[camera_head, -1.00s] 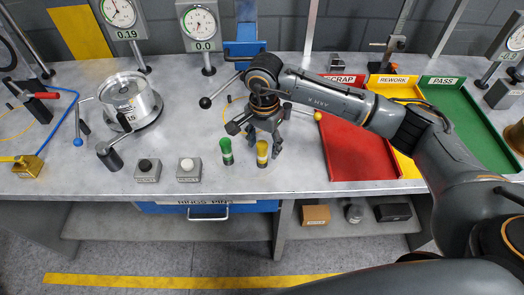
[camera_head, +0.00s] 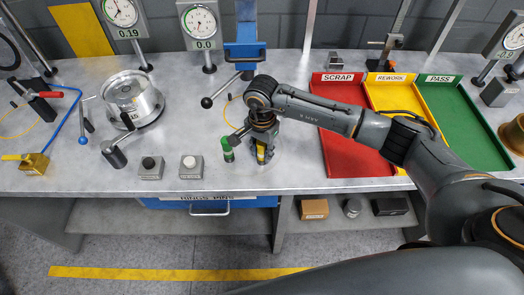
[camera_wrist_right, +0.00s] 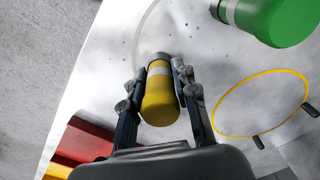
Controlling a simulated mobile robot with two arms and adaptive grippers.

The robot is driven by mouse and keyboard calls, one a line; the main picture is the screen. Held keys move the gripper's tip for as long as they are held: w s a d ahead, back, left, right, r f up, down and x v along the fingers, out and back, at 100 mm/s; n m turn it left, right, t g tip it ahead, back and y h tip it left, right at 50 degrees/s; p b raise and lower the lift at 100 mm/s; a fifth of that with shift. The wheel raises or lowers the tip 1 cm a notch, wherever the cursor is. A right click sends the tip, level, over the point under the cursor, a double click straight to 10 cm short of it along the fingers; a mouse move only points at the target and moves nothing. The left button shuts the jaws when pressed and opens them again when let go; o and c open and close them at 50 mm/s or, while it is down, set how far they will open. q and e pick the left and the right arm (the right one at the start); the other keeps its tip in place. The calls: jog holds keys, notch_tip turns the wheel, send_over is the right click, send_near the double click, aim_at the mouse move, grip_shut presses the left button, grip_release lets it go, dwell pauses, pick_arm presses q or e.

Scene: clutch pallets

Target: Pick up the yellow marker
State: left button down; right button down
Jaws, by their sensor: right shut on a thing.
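The yellow marker (camera_head: 261,153) stands at the front of the grey bench, partly hidden by my right gripper (camera_head: 262,152). In the right wrist view the yellow marker (camera_wrist_right: 159,100), with a pale band, lies between the two fingers of my right gripper (camera_wrist_right: 160,72), which are shut on it. A green marker (camera_head: 227,149) stands just to the left, apart from the yellow one; it also shows at the top right of the wrist view (camera_wrist_right: 275,18). Whether the yellow marker touches the bench cannot be told. My left gripper is not in view.
Red scrap (camera_head: 350,145), yellow rework (camera_head: 396,98) and green pass (camera_head: 460,125) trays lie to the right. Two small button blocks (camera_head: 190,167) stand left of the markers. A round metal fixture (camera_head: 132,98) is further left. The bench's front edge is close.

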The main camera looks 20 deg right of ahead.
jog(key=shift+r, duration=0.1)
jog(key=shift+r+b, duration=0.3)
jog(key=shift+r, duration=0.25)
jog(key=s+a+r+b, duration=0.6)
jog(key=s+a+r, duration=0.2)
jog(key=s+r, duration=0.3)
jog(key=shift+a+r, duration=0.35)
jog(key=shift+r, duration=0.05)
jog(key=shift+w, duration=0.1)
dwell(0.4)
